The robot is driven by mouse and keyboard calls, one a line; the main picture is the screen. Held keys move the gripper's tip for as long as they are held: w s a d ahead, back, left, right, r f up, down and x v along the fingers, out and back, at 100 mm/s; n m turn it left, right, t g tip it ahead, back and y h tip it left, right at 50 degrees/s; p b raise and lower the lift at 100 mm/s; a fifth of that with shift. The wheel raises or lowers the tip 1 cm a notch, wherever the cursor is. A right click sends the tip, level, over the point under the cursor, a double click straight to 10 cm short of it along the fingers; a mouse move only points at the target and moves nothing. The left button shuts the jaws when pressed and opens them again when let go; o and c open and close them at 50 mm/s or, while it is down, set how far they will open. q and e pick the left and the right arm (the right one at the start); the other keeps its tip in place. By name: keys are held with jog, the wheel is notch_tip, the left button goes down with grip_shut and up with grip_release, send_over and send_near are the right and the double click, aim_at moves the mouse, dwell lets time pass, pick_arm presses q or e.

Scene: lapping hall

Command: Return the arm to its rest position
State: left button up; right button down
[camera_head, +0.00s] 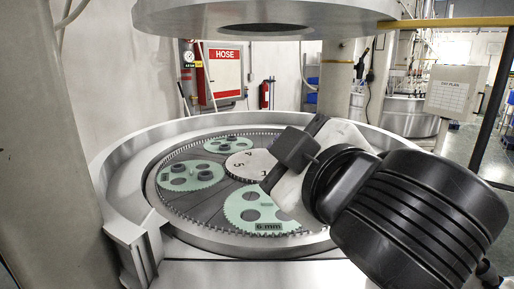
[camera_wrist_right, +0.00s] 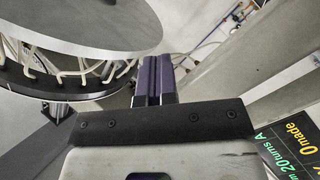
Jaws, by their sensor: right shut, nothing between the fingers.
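My right arm comes into the head view from the right, its black ribbed part large in front. Its wrist is over the right side of the round lapping machine (camera_head: 128,178). In the right wrist view my right gripper (camera_wrist_right: 153,68) shows two purple fingers pressed together with nothing between them. The fingertips cannot be made out clearly in the head view. A round grey plate (camera_wrist_right: 75,22) with hoses below it is at the upper left of the wrist view, beside the fingers. My left gripper is in neither view.
Green carriers (camera_head: 190,175) lie around a pale numbered disc (camera_head: 248,165) inside the toothed ring. The upper plate (camera_head: 275,18) hangs above. A pillar (camera_head: 40,150) stands at left, and a post with a paper sign (camera_head: 448,95) at right. The wrist view shows a dark lettered board (camera_wrist_right: 290,145).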

jog(key=s+d+f+m+g+h, duration=0.1)
jog(key=d+f+m+h, duration=0.3)
jog(key=f, duration=0.8)
jog(key=s+d+f+m+g, duration=0.1)
jog(key=d+f+m, duration=0.2)
jog(key=d+f, duration=0.6)
jog(key=s+d+f+m+h, duration=0.1)
jog(key=d+f+m, duration=0.2)
jog(key=f, duration=1.1)
jog(key=s+d+f+m+g+h, duration=0.1)
jog(key=s+f+g, duration=0.3)
jog(key=f, duration=0.5)
jog(key=s+d+f+g, duration=0.1)
jog(key=s+f, duration=0.5)
jog(key=f, duration=0.2)
jog(key=s+f+g, duration=0.6)
jog(key=s+f, duration=0.6)
jog(key=s, duration=0.4)
notch_tip(320, 180, up, 32)
jog(key=p, duration=3.1)
jog(key=shift+w+f+t+p, duration=0.2)
jog(key=shift+w+t+p, duration=0.1)
jog(key=shift+w+p, duration=0.05)
jog(key=shift+d, duration=0.1)
